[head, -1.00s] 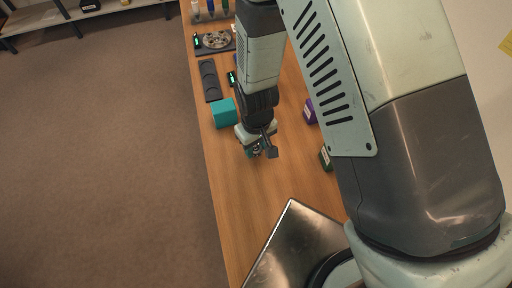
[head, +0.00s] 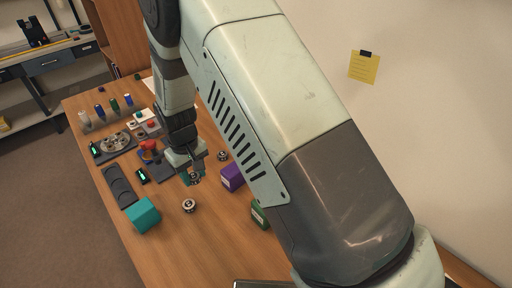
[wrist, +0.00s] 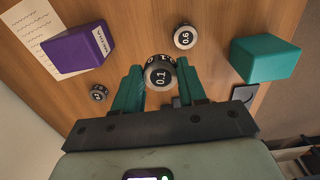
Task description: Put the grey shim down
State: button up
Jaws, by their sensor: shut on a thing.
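My gripper (wrist: 159,70) has its two teal fingers closed on a small round dark-grey piece with a white "0.1" label (wrist: 160,76), which I take for the grey shim. In the head view my gripper (head: 194,179) is over the wooden table, left of the purple box; the held piece is small there. Whether it touches the table is unclear. A similar round piece marked "0.6" (wrist: 185,37) stands apart from it, also in the head view (head: 189,206). Another small round piece (wrist: 98,93) lies near the purple box, also in the head view (head: 222,156).
A purple box (head: 232,177), teal box (head: 144,214) and green box (head: 260,214) stand around the gripper. A dark slotted tray (head: 119,186), a round lens part (head: 116,141) and several coloured tubes are farther left. Bare wood lies in front of the "0.6" piece.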

jog(key=w+d+m, duration=0.3)
jog(key=w+d, duration=0.5)
jog(key=w, duration=0.4)
jog(key=w+d+m, duration=0.3)
jog(key=w+d, duration=0.5)
jog(key=w, duration=0.4)
jog(key=f, duration=0.1)
jog(key=d+f, duration=0.1)
jog(key=f, duration=0.2)
jog(key=shift+w+d+f, duration=0.15)
jog(key=shift+w+f, duration=0.15)
jog(key=shift+f, duration=2.15)
jog(key=shift+f, duration=0.2)
jog(key=o, duration=1)
jog(key=shift+o, duration=0.2)
